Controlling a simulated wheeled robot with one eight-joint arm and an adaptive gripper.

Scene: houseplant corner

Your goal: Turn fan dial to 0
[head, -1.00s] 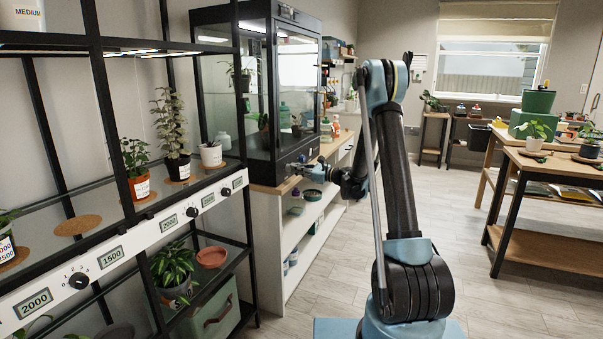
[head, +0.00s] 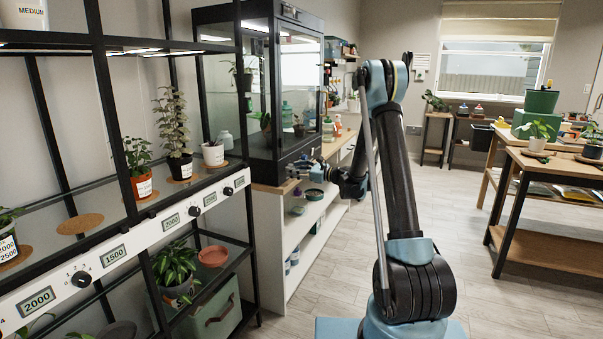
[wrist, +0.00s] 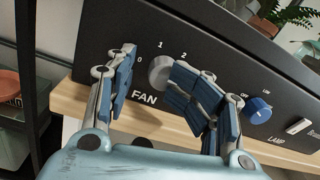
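The grey round fan dial (wrist: 160,74) sits on the black front panel (wrist: 215,62) of the glass cabinet, above the white word FAN. The marks 0, 1 and 2 show around it; its pointer is hard to make out. My gripper (wrist: 156,84) is open, with one finger left of the dial and apart from it. The other finger is at the dial's right side and overlaps its edge; I cannot tell whether it touches. In the head view my gripper (head: 300,169) is at the cabinet's lower front, where the dial is too small to make out.
A blue lamp knob (wrist: 259,108) and a pale switch (wrist: 299,125) are right of the fan dial. The glass cabinet (head: 293,85) stands on a wood-topped white shelf unit (head: 290,243). A black plant rack (head: 105,95) is at left. Open floor (head: 400,205) lies to the right.

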